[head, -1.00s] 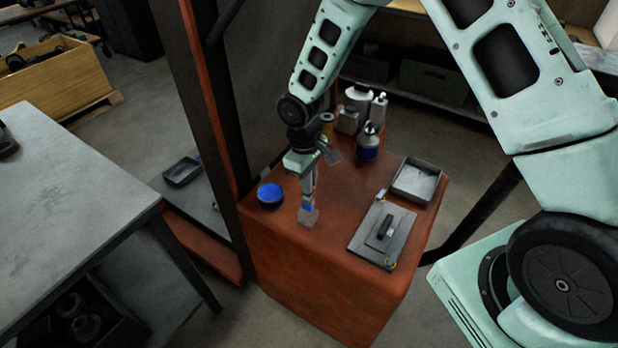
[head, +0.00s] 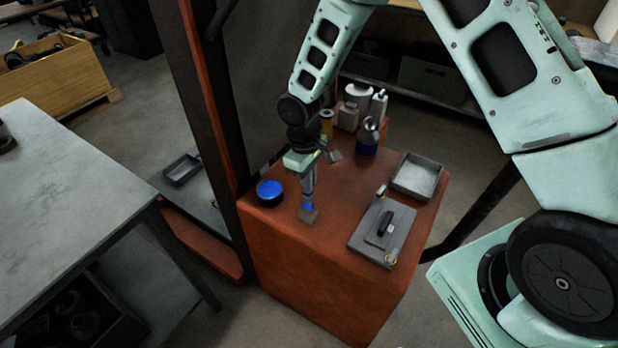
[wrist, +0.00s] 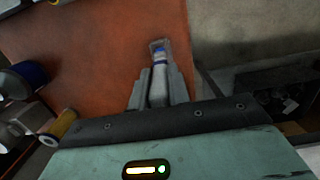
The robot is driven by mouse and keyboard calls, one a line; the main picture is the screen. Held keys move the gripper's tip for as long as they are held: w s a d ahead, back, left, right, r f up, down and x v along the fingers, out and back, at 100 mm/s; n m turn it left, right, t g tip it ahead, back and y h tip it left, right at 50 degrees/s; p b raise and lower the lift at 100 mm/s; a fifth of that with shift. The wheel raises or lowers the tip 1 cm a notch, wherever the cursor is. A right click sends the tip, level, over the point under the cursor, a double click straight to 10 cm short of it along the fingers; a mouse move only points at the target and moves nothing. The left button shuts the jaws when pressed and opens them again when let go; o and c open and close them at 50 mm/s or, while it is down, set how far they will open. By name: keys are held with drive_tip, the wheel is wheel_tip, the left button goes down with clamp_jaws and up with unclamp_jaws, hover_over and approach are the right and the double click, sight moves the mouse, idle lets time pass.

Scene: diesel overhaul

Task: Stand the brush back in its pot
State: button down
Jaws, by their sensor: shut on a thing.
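My gripper (head: 309,182) is shut on the brush (head: 307,212), which hangs below it with a blue band and a flat grey end pointing down. In the wrist view the brush (wrist: 158,60) lies between the two fingers of my gripper (wrist: 159,82). The brush is near the red cabinet top, left of its middle; I cannot tell whether its end touches. A short dark round pot (head: 270,194) with a bright blue top stands on the cabinet just left of the brush, apart from it. The pot does not show in the wrist view.
The red cabinet (head: 300,255) also bears a grey plate with a black handle (head: 383,230), a grey tray (head: 418,177), a blue can (head: 367,136), a yellow spool (head: 326,122) and pale bottles (head: 357,98). A dark post (head: 205,120) rises at its left.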

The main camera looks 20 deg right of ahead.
sight(310, 198)
drive_tip(key=shift+f+b, duration=1.7)
drive_tip(key=shift+f, duration=0.75)
drive_tip(key=c, duration=1.3)
unclamp_jaws()
drive_tip(key=shift+o, duration=0.2)
wheel_tip(310, 198, up, 17)
drive_tip(key=w+a+b, duration=0.1)
drive_tip(key=b, duration=0.1)
drive_tip(key=shift+w+r, duration=0.15)
drive_tip(key=shift+r, duration=0.05)
